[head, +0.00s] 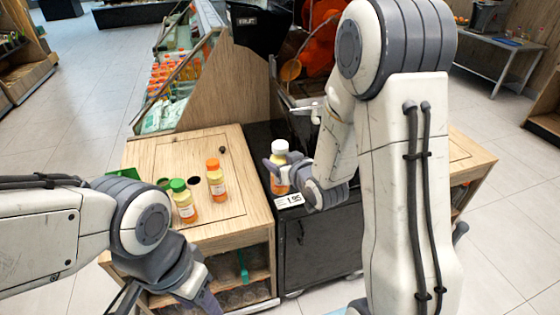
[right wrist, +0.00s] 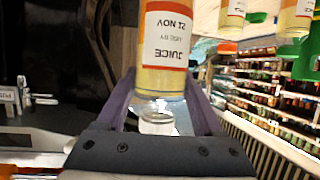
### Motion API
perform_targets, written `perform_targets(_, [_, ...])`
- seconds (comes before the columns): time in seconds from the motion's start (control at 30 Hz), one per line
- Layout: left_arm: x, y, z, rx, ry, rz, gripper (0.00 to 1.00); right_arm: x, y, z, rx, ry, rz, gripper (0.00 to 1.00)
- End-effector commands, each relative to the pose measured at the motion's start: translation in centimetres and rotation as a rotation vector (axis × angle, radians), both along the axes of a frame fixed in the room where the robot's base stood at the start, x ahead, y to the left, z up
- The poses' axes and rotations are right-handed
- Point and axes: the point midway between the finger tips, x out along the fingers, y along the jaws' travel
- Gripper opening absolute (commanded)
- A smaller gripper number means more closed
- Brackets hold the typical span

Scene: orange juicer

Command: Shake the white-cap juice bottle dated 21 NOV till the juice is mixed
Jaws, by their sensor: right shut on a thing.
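The white-cap juice bottle (head: 280,183) is upright between the fingers of my right gripper (head: 282,163), in front of the black juicer stand. In the right wrist view the bottle (right wrist: 163,70) appears upside down, its label reading JUICE and 21 NOV, with its pale cap toward the palm. The right gripper (right wrist: 160,110) has a purple finger on each side of the bottle and is shut on it. Whether the bottle's base touches anything is hidden. My left gripper (head: 205,300) is at the bottom left of the head view, partly cut off, with its finger gap unclear.
A green-cap bottle (head: 183,203) and an orange-cap bottle (head: 216,182) stand on the wooden counter (head: 225,215), left of the held bottle. A round hole (head: 195,180) lies near them. A price card (head: 289,201) is just below the held bottle. The juicer (head: 322,45) stands behind.

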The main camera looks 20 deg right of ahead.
Motion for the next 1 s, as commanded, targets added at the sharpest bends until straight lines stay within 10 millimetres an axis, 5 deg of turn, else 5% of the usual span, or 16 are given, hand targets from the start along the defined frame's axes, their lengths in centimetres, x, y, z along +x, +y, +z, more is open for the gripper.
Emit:
perform_targets(0.3, [0.0,0.0,3.0,0.000,0.000,0.000,0.50,0.1,0.0,3.8,0.000,-0.004,0.000,0.00])
perform_targets(0.8, [0.0,0.0,5.7,0.000,0.000,0.000,0.50,0.1,0.0,7.4,0.001,-0.004,0.000,0.00])
perform_targets(1.0, [0.0,0.0,5.1,0.000,0.000,0.000,0.50,0.0,0.0,6.9,0.000,-0.002,0.000,0.00])
